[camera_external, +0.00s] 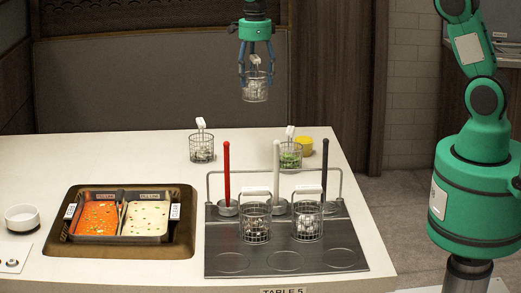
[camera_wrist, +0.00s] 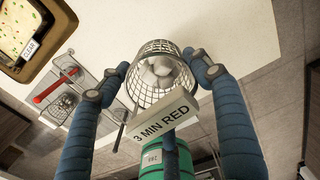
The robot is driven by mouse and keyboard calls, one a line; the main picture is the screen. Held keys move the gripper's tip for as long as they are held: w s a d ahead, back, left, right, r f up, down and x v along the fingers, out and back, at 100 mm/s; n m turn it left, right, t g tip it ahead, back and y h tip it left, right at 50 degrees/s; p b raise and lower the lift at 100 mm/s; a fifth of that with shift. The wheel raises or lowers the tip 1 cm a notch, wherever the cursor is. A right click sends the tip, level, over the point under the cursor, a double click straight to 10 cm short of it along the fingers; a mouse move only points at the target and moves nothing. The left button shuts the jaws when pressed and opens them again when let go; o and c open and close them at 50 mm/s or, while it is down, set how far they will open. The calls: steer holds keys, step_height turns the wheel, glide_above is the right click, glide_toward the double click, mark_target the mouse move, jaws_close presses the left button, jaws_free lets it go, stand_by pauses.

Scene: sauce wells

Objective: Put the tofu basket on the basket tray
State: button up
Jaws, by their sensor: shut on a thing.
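My gripper (camera_external: 256,70) is shut on a wire mesh basket (camera_external: 256,91), held high in the air above the back of the table. In the wrist view the basket (camera_wrist: 143,85) sits between the two blue fingers and holds pale, whitish lumps, which look like tofu. A white tag on it reads "3 MIN RED" (camera_wrist: 160,116). The grey basket tray (camera_external: 285,262) lies at the table's right front, below and apart from the held basket. Its front row of round recesses is empty. Two wire baskets (camera_external: 255,224) (camera_external: 307,223) stand on it.
Red, white and black ladles (camera_external: 227,172) stand upright along the tray, with a wire rail behind. A two-part soup pot (camera_external: 145,222) and white bowl (camera_external: 21,217) are left.

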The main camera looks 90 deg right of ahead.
steer(key=s+a+r+n, duration=0.1)
steer(key=s+a+n, duration=0.25)
steer(key=a, duration=1.35)
steer(key=s+a+r+n, duration=0.15)
steer(key=a+n, duration=0.25)
steer(key=a, duration=1.2)
steer(key=s+a+f+n+p, duration=0.1)
steer(key=s+a+n, duration=0.3)
steer(key=s+a, duration=0.9)
steer(key=s+a+f+n, duration=0.1)
steer(key=s+a+n, duration=0.1)
steer(key=s+a, duration=0.35)
steer(key=s+a+f+n, duration=0.2)
steer(key=s+a+n, duration=0.1)
steer(key=s, duration=0.5)
step_height(320, 180, down, 15)
steer(key=shift+s+a+p, duration=0.25)
steer(key=shift+s+p, duration=0.05)
steer(key=shift+p, duration=0.05)
steer(key=shift+w, duration=0.1)
steer(key=w+a+b, duration=0.1)
steer(key=w+a, duration=0.2)
steer(key=w, duration=0.4)
steer(key=w+a+f+b, duration=0.1)
steer(key=w+a+b, duration=0.1)
steer(key=w, duration=0.5)
steer(key=shift+w+a+f, duration=0.25)
steer(key=shift+a, duration=0.4)
steer(key=shift+f+b, duration=0.6)
steer(key=shift+f, duration=1.15)
